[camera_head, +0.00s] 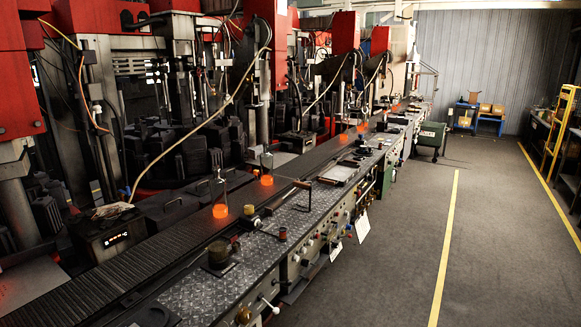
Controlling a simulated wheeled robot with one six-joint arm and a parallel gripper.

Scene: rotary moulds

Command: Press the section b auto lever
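No lever can be read as the section b auto lever; labels are too small to read. The front panel of the long machine bench (296,268) carries several small knobs and handles. A white-tipped lever (270,305) sticks out at the near end of this panel. A dark handle on a thin upright post (302,185) stands on the bench top farther along. My gripper is not in view.
A conveyor (130,262) runs along the bench, carrying glowing orange-based bottles (220,210). Red and black moulding machines (265,60) stand behind it at left. The grey floor (400,260) at right is clear, with yellow lines (446,245). A green cart (431,137) stands farther back.

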